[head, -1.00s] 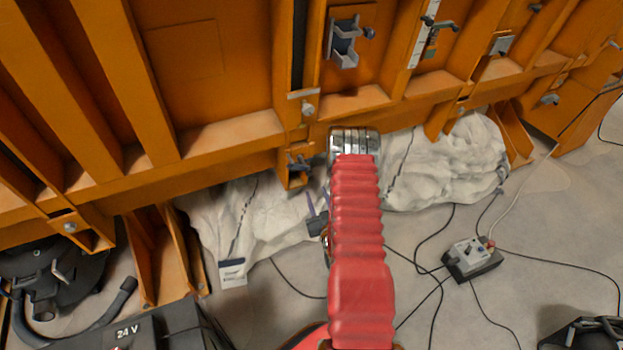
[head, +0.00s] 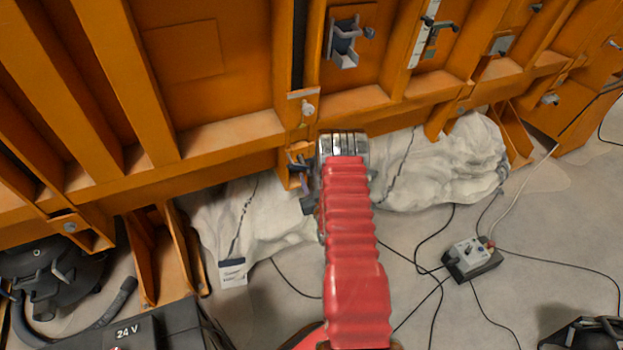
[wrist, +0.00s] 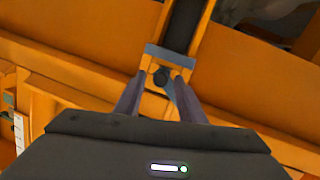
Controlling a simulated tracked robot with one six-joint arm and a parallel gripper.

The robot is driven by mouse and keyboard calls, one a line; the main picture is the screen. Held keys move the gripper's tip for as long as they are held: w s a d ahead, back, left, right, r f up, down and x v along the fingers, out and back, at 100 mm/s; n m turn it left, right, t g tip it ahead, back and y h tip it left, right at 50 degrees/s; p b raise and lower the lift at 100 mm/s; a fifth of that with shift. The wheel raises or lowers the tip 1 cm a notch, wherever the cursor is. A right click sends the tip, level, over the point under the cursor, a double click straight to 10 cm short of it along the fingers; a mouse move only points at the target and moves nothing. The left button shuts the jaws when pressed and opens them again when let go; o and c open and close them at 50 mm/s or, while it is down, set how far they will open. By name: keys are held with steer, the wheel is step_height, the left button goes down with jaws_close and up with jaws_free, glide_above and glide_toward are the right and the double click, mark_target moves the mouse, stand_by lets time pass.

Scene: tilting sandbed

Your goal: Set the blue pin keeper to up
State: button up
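A small dark blue-grey fitting (head: 297,162) sits on the orange frame's lower bracket, just left of my arm; it may be the pin keeper, but its setting is too small to read. In the head view my gripper (head: 306,184) is mostly behind my red arm, with a purple-grey finger just below this fitting. In the wrist view my gripper (wrist: 160,80) has its two fingers apart.
White crumpled sheeting (head: 450,160) lies under the frame. A control box (head: 471,257) with cables is on the floor at right. A black 24 V case (head: 150,332) stands at lower left.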

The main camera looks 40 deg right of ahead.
jaws_close()
stand_by(0.4)
steer(key=shift+s+d, duration=0.15)
steer(key=shift+d, duration=0.05)
